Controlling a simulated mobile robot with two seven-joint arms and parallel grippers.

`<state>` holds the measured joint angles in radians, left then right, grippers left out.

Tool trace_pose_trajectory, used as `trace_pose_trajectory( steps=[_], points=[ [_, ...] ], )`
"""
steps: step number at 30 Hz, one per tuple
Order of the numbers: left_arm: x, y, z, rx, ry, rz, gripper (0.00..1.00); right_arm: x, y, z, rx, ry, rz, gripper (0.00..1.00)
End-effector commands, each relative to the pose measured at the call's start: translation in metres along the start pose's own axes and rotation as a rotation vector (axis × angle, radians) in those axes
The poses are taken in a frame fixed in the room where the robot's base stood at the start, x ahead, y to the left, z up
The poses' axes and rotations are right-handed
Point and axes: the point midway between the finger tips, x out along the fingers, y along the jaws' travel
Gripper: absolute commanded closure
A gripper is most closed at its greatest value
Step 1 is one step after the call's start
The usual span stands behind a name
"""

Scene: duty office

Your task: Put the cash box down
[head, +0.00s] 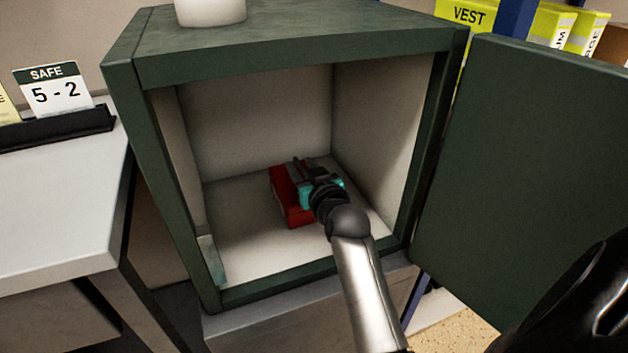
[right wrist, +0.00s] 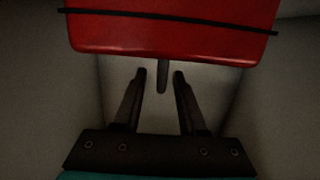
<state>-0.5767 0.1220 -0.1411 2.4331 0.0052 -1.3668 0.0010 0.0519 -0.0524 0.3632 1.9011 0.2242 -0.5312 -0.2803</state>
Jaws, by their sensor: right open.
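The red cash box (head: 291,196) sits on the pale floor of the open green safe (head: 290,68), around the middle. In the right wrist view the cash box (right wrist: 170,28) fills the top, with a dark line across it and a dark handle-like piece at its near edge. My right gripper (head: 305,172) reaches into the safe, over and beside the box, and hides part of it. In the right wrist view its two fingers (right wrist: 160,80) are apart with nothing clamped between them. My left gripper is not in view.
The safe door (head: 540,170) stands open at the right. A light desk (head: 60,200) with a "SAFE 5-2" card (head: 53,92) is at the left. A white round object (head: 210,10) stands on the safe. The safe floor around the box is mostly clear.

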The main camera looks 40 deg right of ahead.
Motion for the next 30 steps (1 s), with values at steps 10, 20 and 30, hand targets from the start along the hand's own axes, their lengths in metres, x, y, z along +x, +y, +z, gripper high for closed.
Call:
trace_pose_trajectory(
  steps=[10, 20, 30],
  points=[
    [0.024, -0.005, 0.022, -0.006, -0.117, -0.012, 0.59, -0.053, 0.0, -0.003, 0.0, -0.001, 0.0, 0.59],
    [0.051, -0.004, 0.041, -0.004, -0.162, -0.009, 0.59, -0.098, 0.0, -0.001, -0.001, -0.001, -0.001, 0.59],
    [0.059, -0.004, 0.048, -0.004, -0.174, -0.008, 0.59, -0.11, 0.0, -0.001, 0.001, 0.001, 0.0, 0.59]
  ],
)
